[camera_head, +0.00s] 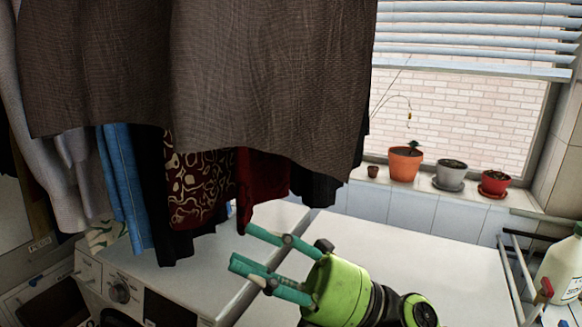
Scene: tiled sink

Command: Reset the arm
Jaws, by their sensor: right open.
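My right gripper (242,247) shows at the bottom centre, green with teal fingers pointing left. Its fingers are apart and nothing is between them. It is over the white machine tops, below the hanging clothes. My right arm runs from it to the lower edge of the picture. My left gripper is not in view.
Hanging clothes, with a large brown garment (270,80) in front, fill the upper left and hang close above the gripper. White machines (400,265) stand below. Flower pots (404,164) line the window sill. A white bottle (562,265) and a rack (515,270) are at right.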

